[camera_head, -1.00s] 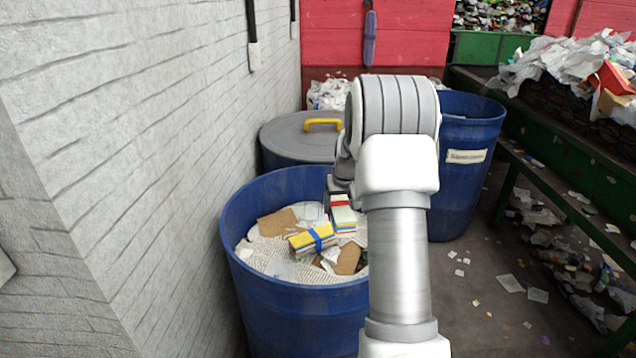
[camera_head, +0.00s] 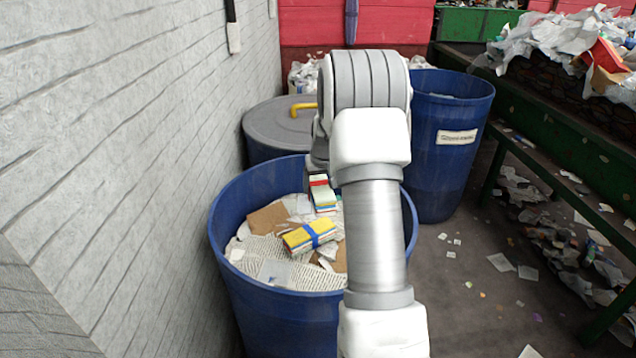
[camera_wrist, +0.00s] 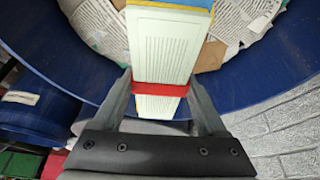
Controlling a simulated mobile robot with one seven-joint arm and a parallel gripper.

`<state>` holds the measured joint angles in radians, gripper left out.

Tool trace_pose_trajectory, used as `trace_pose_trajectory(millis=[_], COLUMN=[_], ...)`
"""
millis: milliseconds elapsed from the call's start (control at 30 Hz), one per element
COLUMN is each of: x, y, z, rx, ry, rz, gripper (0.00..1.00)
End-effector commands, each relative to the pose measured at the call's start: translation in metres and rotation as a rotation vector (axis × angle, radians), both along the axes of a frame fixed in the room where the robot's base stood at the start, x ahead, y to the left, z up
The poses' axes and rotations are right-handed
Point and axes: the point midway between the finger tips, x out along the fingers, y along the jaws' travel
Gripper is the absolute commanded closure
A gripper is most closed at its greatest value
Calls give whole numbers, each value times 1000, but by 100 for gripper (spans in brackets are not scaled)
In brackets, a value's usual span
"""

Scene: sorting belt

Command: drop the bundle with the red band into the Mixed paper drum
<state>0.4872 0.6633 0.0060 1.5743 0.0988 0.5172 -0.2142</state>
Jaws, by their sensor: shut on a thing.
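My gripper (camera_wrist: 160,95) is shut on the bundle with the red band (camera_wrist: 163,48), a stack of pale printed paper with the band around its middle, between the two fingers. In the head view this bundle (camera_head: 322,197) shows above the back part of the near blue drum's opening, tilted. My arm hides part of the drum (camera_head: 270,312) and most of my gripper. The drum holds printed paper and brown card. No label shows on its visible side.
A yellow bundle with a blue band (camera_head: 310,236) lies on the paper inside the near drum. A grey-lidded drum (camera_head: 275,125) with a yellow handle stands behind it. A labelled blue drum (camera_head: 450,165) stands right, beside the belt frame (camera_head: 560,155). A brick wall (camera_head: 120,140) borders the left.

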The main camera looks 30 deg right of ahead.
Motion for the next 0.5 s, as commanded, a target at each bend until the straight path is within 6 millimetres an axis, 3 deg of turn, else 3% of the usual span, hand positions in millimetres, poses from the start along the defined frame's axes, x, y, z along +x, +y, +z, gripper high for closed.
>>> trace_pose_trajectory(millis=[300, 500], x=[0, 0], y=[0, 0], z=[-40, -48], rx=[0, -1], ry=[0, -2], rz=[0, 0], gripper=[98, 98])
